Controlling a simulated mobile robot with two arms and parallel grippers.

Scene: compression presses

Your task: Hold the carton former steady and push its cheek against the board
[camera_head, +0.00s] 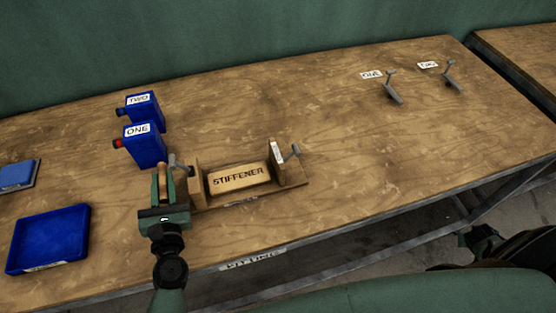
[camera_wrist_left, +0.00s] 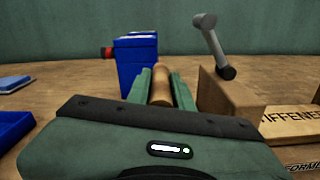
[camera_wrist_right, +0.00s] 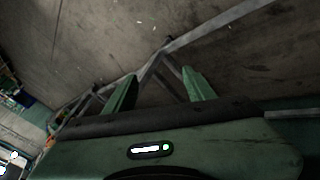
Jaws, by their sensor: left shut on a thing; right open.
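The carton former is a wooden base (camera_head: 285,190) with an upright left cheek (camera_head: 196,178), an upright right cheek (camera_head: 277,152) with a white label, and a grey crank handle at each end. A wooden board marked STIFFENER (camera_head: 238,178) lies between the cheeks. My left gripper (camera_head: 164,172) is at the former's left end, shut on a wooden round grip (camera_wrist_left: 161,88). The left cheek also shows in the left wrist view (camera_wrist_left: 228,97), right of the fingers. My right gripper (camera_wrist_right: 155,82) is open and empty, beyond the table's front edge, low over the floor.
Two blue containers labelled TWO (camera_head: 143,107) and ONE (camera_head: 146,148) stand behind the former. A blue tray (camera_head: 50,238) and a smaller blue item (camera_head: 17,174) lie left. Two grey cranks (camera_head: 393,92) (camera_head: 450,76) with labels lie far right. The table's right half is mostly clear.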

